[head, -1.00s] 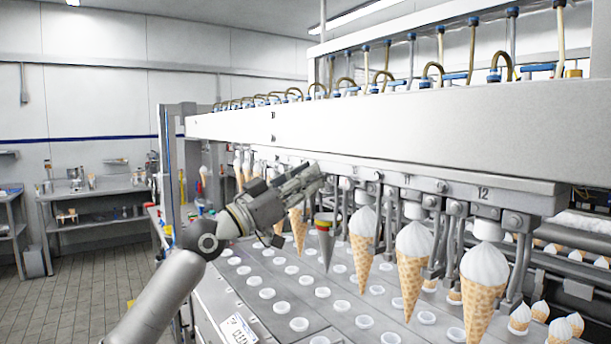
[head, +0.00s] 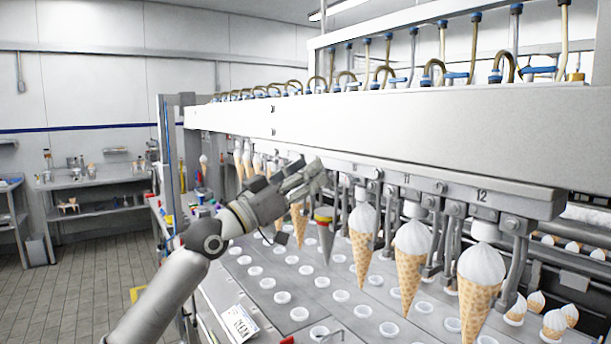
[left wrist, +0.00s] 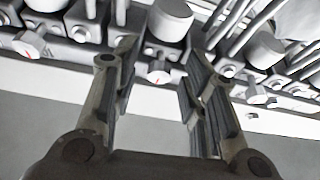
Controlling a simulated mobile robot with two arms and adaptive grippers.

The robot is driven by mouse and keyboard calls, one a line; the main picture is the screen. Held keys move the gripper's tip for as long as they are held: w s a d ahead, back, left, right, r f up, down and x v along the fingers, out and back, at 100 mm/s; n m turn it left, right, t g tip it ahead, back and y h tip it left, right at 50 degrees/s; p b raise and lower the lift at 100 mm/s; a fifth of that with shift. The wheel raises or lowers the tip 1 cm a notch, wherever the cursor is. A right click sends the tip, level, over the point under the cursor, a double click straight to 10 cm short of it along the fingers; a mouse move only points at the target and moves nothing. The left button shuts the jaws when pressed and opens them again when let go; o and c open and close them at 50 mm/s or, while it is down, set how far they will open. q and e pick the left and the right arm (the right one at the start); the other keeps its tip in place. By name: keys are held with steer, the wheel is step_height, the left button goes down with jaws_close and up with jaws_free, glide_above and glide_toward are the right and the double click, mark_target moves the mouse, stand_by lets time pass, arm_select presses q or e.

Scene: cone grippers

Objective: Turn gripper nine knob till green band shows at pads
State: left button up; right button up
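My left gripper (head: 314,174) reaches in from the left to the front row of machine grippers under the long white beam. Its fingers are open in the left wrist view (left wrist: 162,68). A small pale knob with a red mark (left wrist: 158,77) shows between and beyond the fingers; I cannot tell whether they touch it. Below my gripper hangs a grey pointed cone (head: 325,240) with a red and yellow top, at the place left of the filled cones; no green shows clearly. The pads around it are too small or hidden to read. My right gripper is not in view.
Several white-topped waffle cones hang to the right, including one (head: 362,245) beside the grey cone and one (head: 480,285) under label 12. Another red-marked knob (left wrist: 33,45) lies to the left in the wrist view. A holed conveyor plate (head: 270,318) runs below.

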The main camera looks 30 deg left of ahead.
arm_select(q)
steer(key=v, duration=1.2)
stand_by(0.5)
stand_by(0.6)
